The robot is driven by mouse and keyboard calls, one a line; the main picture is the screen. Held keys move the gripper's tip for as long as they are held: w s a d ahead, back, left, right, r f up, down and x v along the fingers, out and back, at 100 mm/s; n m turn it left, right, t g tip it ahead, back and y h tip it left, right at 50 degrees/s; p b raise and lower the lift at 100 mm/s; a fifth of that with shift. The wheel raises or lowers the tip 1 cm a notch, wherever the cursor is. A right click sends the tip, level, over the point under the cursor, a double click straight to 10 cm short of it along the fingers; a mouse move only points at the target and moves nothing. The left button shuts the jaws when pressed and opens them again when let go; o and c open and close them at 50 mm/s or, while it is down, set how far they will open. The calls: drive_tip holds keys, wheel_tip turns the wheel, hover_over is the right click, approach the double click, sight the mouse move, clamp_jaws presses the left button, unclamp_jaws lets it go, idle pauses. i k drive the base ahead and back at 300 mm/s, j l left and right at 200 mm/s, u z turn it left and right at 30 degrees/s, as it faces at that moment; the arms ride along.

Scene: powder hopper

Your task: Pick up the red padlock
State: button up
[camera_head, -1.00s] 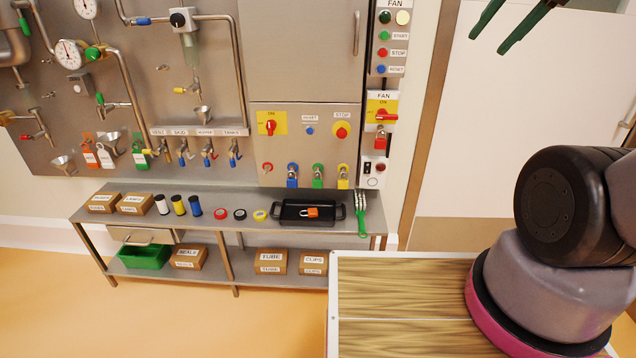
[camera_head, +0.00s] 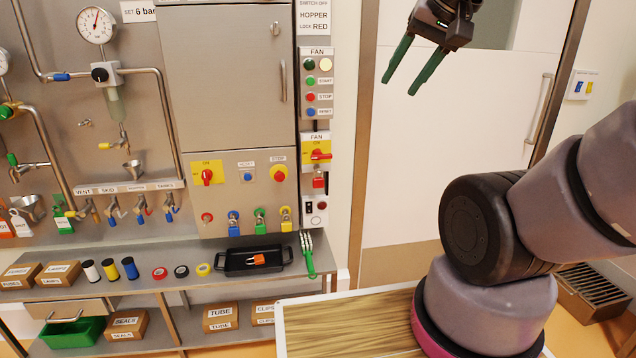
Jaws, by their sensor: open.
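A small red padlock (camera_head: 318,183) hangs just below the red-handled FAN switch (camera_head: 318,154) on the narrow panel right of the cabinet. An orange-red padlock with a pale shackle (camera_head: 258,260) lies in the black tray (camera_head: 232,268) on the steel bench. My gripper (camera_head: 400,89) is at the top, right of the FAN panel. Its two green fingers are spread apart with nothing between them, pointing down and left. It is apart from both padlocks.
Blue (camera_head: 234,229), green (camera_head: 260,228) and yellow (camera_head: 286,226) padlocks hang in a row above the bench (camera_head: 100,286). A white door (camera_head: 470,150) is behind my gripper.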

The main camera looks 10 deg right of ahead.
sight(317, 182)
drive_tip(key=j+z, duration=0.15)
drive_tip(key=z, duration=0.4)
drive_tip(key=i+j+z, duration=0.1)
drive_tip(key=j+z, duration=0.2)
drive_tip(key=j, duration=0.55)
drive_tip(key=j+z, duration=0.3)
drive_tip(key=j, duration=1.1)
drive_tip(key=k+j, duration=0.1)
drive_tip(key=j, duration=0.45)
